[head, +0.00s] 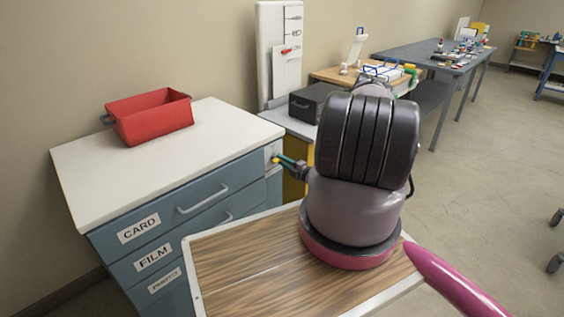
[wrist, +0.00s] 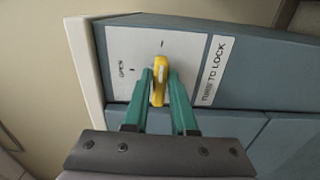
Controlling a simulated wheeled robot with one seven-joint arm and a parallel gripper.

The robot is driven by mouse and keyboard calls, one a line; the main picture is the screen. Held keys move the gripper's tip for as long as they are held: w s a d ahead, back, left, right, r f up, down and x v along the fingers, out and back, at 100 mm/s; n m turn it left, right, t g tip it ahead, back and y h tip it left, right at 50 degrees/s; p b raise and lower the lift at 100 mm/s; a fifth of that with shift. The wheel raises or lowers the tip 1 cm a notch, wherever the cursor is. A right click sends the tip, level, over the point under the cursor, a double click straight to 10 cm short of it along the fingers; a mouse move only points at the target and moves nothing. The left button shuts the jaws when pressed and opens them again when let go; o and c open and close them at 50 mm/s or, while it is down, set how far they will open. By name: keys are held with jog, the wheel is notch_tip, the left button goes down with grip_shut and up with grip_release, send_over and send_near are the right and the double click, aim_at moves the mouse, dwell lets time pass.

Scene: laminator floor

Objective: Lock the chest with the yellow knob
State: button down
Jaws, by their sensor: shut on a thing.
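The chest (head: 230,182) is blue-grey with a white top and drawers labelled CARD, FILM and one less clear. My gripper (wrist: 159,88) has green fingers closed on either side of the knob. In the head view my gripper (head: 279,160) reaches the chest's right front corner, and the knob is mostly hidden between the fingers.
A red bin (head: 150,117) stands on the chest top. A dark box (head: 312,102) sits on a lower cabinet behind my arm. A long grey table (head: 425,52) stands farther back.

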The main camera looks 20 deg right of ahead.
jog(key=shift+s+d+f, duration=0.1)
jog(key=c, duration=0.8)
grip_release()
jog(key=v, duration=1)
jog(key=shift+s, duration=0.35)
jog(key=shift+d, duration=0.1)
